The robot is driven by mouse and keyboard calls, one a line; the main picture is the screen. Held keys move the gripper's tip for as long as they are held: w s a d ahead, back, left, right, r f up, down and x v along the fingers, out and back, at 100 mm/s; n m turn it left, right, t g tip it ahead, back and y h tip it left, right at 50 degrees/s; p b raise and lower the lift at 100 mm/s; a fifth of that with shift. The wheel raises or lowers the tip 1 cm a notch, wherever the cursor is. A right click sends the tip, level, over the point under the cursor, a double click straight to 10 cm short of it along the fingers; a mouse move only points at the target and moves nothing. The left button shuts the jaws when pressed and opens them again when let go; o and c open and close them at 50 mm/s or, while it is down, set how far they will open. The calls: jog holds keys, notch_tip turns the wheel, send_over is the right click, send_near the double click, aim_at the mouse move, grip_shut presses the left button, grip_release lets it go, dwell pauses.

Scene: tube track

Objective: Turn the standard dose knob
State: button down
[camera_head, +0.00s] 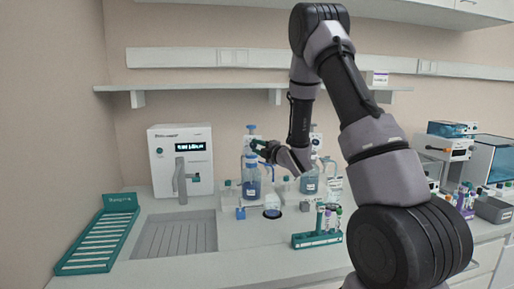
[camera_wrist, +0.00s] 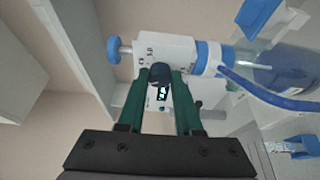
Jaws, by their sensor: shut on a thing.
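A bottle-top dispenser with a white body and blue parts (camera_wrist: 180,50) sits on a bottle of blue liquid (camera_head: 251,188), left of a second similar bottle (camera_head: 309,184). In the wrist view the dispenser shows sideways. Its small dark knob (camera_wrist: 158,71) sticks out from the white body. My gripper (camera_head: 258,146) reaches the dispenser's upper part from the right. Its green fingers, also in the wrist view (camera_wrist: 160,78), are shut on the knob, one finger on each side. The knob's marking cannot be read.
A white machine with a small display (camera_head: 182,162) stands at the left, beside a sink (camera_head: 175,236) and a green rack (camera_head: 99,238). A green tube rack (camera_head: 318,240) stands in front of the bottles. A shelf (camera_head: 210,88) runs above.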

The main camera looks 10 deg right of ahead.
jog(key=m, duration=0.1)
jog(key=m+t, duration=0.1)
jog(key=m, duration=0.2)
jog(key=shift+f+m+t, duration=0.3)
jog(key=m+t, duration=0.1)
jog(key=m, duration=0.3)
jog(key=shift+a+f+m+t+h, duration=0.1)
jog(key=shift+f+m+t+h, duration=0.05)
jog(key=shift+m+t+h, duration=0.25)
jog(key=shift+m, duration=0.3)
jog(key=c, duration=0.6)
grip_release()
jog(key=v, duration=1)
jog(key=shift+s+f, duration=0.2)
jog(key=shift+s, duration=0.2)
jog(key=shift+w, duration=0.1)
